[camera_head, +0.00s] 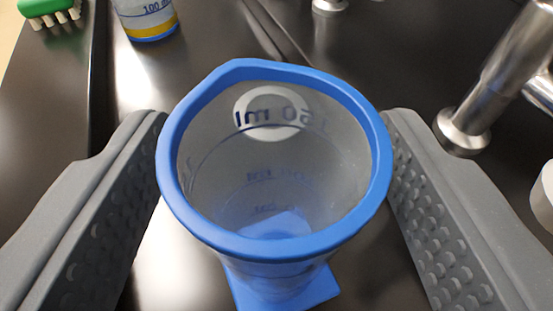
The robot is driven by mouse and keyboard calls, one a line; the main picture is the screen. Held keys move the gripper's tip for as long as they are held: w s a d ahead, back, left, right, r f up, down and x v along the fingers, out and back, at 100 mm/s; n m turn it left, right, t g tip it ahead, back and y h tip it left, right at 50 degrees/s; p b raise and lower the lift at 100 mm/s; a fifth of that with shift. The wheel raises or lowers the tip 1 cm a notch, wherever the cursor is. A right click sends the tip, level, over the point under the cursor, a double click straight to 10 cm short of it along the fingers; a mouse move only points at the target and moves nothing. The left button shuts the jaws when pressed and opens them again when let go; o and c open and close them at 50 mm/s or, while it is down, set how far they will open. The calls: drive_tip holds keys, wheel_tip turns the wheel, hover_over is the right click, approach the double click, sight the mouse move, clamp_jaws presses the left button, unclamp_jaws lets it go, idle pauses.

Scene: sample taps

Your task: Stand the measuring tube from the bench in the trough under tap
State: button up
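A clear measuring tube (270,247) with a thick blue rim, a pouring lip and a blue foot fills the middle of the view. It looks upright, seen from above into its mouth. Blue markings show on its wall, the upper one reading about 150 ml. I see no liquid in it. The grey ridged fingers of my gripper (275,115) stand on its left and right, close against the rim in the picture. The rim hides where the fingers meet the wall, so contact does not show. Whether the foot rests on the dark surface cannot be told.
A second tube (148,22) with yellow at its bottom and a blue base stands at upper left. A green brush (47,8) lies farther left. A chrome tap (490,85) rises at right, near a white object (545,195). Another chrome fitting (329,5) shows at the top.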

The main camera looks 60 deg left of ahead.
drive_tip(key=p+v, duration=0.2)
drive_tip(key=v, duration=0.8)
drive_tip(key=shift+d, duration=0.1)
